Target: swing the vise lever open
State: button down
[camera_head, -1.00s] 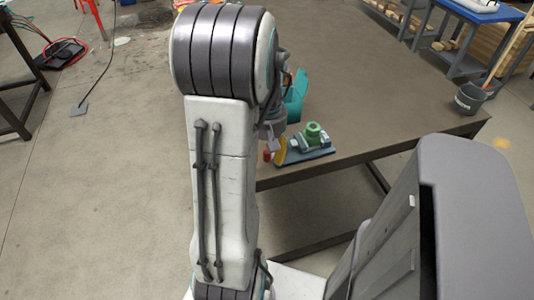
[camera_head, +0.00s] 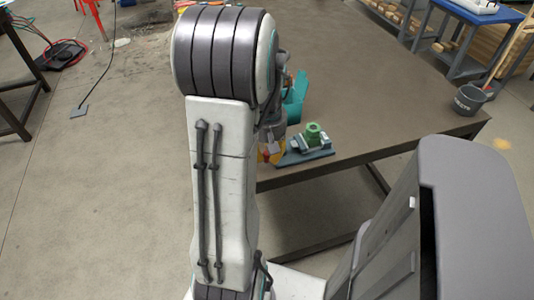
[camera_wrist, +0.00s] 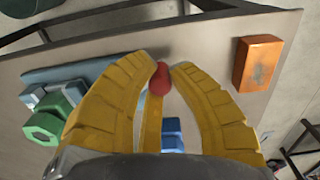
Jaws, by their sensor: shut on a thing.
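My gripper (camera_wrist: 162,70) has two yellow ribbed fingers, shut on the red knob (camera_wrist: 161,80) of the vise lever (camera_wrist: 152,125), between the fingertips. The yellow lever runs from the knob back between the fingers. The green part of the vise (camera_wrist: 45,122) and its blue-grey base (camera_wrist: 88,72) show left of the fingers in the wrist view. In the head view the green vise (camera_head: 314,135) sits on its base (camera_head: 306,157) near the table's front edge. My gripper (camera_head: 271,152) is just left of it there, mostly hidden by my arm.
An orange block (camera_wrist: 257,63) lies right of my gripper in the wrist view. The brown table (camera_head: 400,90) is mostly bare behind the vise.

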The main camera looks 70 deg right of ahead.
jog(key=shift+w, duration=0.1)
dwell(0.3)
jog(key=m, duration=0.1)
jog(key=w+m, duration=0.1)
jog(key=m, duration=0.1)
jog(key=shift+w+d, duration=0.15)
jog(key=shift+d, duration=0.2)
jog(key=m, duration=0.1)
jog(key=w+d+m+p, duration=0.1)
jog(key=m, duration=0.1)
jog(key=shift+w+d+m, duration=0.15)
jog(key=shift+d+m, duration=0.05)
jog(key=shift+m, duration=0.1)
jog(key=m, duration=0.1)
jog(key=d+m, duration=0.1)
jog(key=m, duration=0.1)
jog(key=shift+w+d+p, duration=0.3)
jog(key=shift+w+p, duration=0.05)
jog(key=shift+w, duration=0.05)
jog(key=shift+w+d+f+m+p, duration=0.15)
jog(key=shift+d+m, duration=0.25)
jog(key=shift+m, duration=0.5)
jog(key=shift+d+r+m+p, duration=0.15)
jog(key=shift+d+m, duration=0.25)
jog(key=shift+m, duration=0.5)
jog(key=shift+f, duration=0.1)
jog(key=c, duration=1.1)
grip_release()
jog(key=shift+d, duration=0.1)
jog(key=shift+c, duration=0.2)
